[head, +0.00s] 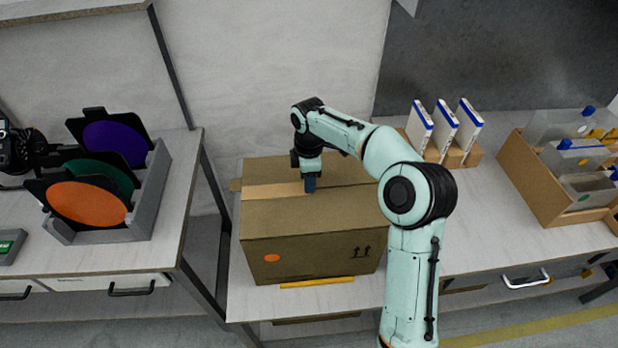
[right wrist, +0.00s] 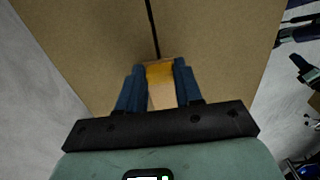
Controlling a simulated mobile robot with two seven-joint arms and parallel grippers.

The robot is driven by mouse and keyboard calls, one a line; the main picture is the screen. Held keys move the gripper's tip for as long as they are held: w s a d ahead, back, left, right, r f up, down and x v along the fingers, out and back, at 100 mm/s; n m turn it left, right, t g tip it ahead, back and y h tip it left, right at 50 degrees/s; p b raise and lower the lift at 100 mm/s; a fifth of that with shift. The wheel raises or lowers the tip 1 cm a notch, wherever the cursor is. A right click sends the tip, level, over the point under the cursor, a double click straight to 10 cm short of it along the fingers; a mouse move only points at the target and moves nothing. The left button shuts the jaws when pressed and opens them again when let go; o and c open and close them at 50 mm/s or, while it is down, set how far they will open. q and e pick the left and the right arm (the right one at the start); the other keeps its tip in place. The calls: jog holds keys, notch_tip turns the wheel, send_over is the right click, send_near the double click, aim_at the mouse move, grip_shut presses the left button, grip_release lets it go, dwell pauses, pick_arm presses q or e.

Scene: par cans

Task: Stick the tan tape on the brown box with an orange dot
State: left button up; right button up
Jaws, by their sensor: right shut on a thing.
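The brown box (head: 310,225) stands on the table with an orange dot (head: 271,258) low on the left of its front face. The tan tape (head: 270,190) runs as a pale strip along the box top, from the left edge to my right gripper (head: 310,184). My right gripper points down at the box top. In the right wrist view, its blue fingers (right wrist: 159,88) are shut on the tape's end (right wrist: 160,75), and the dark open seam of the box top (right wrist: 152,25) runs on beyond it. My left gripper is not in view.
Left, a separate table holds a grey rack (head: 150,215) with purple, green and orange discs. Behind and right of the box, several white-and-blue upright packs (head: 442,128) stand in a wooden holder. Farther right is a wooden crate (head: 545,190) with clear containers. A yellow strip (head: 318,282) lies before the box.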

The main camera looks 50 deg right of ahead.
jog(key=shift+f, duration=0.15)
jog(key=o, duration=1.1)
jog(key=shift+c, duration=0.2)
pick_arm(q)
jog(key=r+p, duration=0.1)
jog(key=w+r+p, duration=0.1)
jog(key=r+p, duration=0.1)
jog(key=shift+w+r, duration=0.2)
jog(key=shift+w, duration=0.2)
pick_arm(e)
notch_tip(320, 180, up, 14)
jog(key=shift+f, duration=0.25)
